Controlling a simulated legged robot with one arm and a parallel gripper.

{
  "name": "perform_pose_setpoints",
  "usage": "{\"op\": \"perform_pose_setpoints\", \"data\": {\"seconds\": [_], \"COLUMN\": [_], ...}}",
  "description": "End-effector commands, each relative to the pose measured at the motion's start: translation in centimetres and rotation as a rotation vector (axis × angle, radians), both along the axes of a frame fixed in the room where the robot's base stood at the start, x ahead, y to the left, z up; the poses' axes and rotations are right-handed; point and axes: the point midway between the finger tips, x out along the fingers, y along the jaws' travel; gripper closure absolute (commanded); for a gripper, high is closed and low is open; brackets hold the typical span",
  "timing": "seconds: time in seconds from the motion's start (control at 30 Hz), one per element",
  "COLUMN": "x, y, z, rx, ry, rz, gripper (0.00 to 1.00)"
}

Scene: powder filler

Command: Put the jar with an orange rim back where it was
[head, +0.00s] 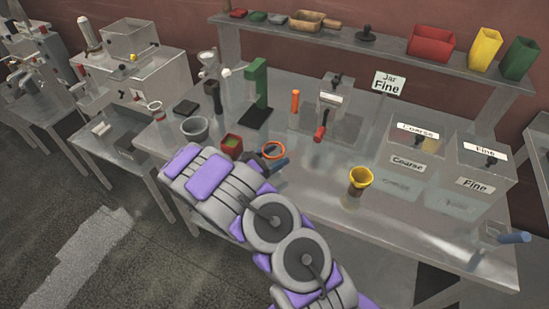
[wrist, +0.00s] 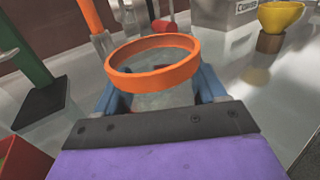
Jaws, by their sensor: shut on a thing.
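The jar with an orange rim (wrist: 153,64) is close to the camera in the wrist view, between the two blue fingers of my gripper (wrist: 160,100). Its body looks clear or grey under the rim, and its lower part is hidden by my gripper. My gripper is shut on it. In the head view the orange rim (head: 273,150) shows just beyond the end of my arm, over the middle of the steel table. I cannot tell whether the jar's base touches the table.
A red box (head: 231,144) and grey bowl (head: 195,129) stand left, and a green stand (head: 257,85) behind. Coarse (head: 407,163) and Fine (head: 480,186) bins fill the right side.

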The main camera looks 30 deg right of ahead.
Motion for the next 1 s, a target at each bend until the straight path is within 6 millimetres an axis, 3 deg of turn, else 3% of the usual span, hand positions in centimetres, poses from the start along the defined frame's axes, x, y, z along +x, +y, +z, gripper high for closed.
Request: {"op": "perform_pose_setpoints", "data": {"seconds": [0.27,0.3,0.53,0.83,1.0], "x": [0.0,0.0,0.0,0.0,-0.2], "y": [0.0,0.0,0.0,0.0,1.9], "z": [-0.1,-0.1,-0.1,0.1,0.2], "rx": [0.001,0.001,0.001,0.002,0.000], "ry": [-0.001,-0.001,-0.001,-0.001,-0.001], "rz": [0.001,0.001,0.001,0.001,0.004], "gripper": [0.65,0.28,0.06,0.04,0.04]}}
